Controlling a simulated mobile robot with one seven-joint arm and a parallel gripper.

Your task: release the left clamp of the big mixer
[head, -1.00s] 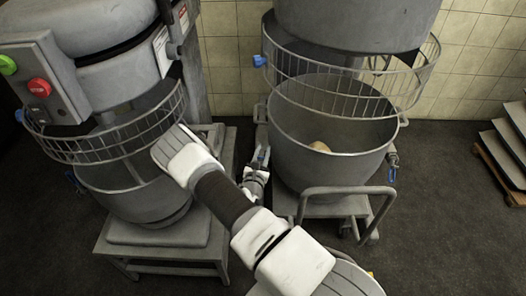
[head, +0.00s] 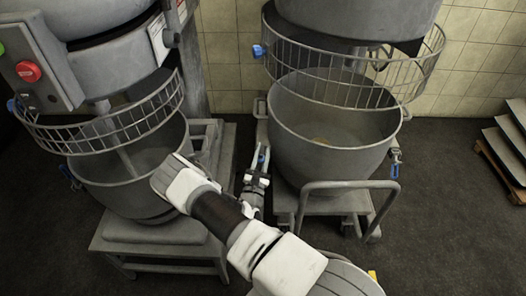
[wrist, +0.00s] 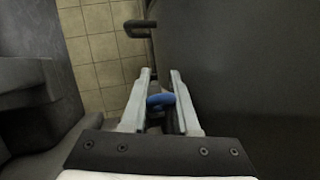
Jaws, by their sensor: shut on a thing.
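The big mixer's grey bowl (head: 335,150) stands at the right in the head view, under a wire guard. Its left clamp has a blue handle (wrist: 160,101), which shows between my fingers in the wrist view. My gripper (head: 261,158) is beside the left wall of this bowl, with its fingers pointing away from me. In the wrist view my gripper (wrist: 161,72) is shut on the blue handle, the fingertips reaching past it. The clamp's body is mostly hidden by the gripper. The right clamp (head: 394,169), also with a blue handle, hangs at the bowl's right side.
A smaller mixer (head: 130,170) stands on a low grey base at the left, close to my arm. A bent push bar (head: 348,186) rises from the bowl's wheeled trolley in front. Grey trays on a wooden pallet (head: 500,165) stand far right. Dark floor between is clear.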

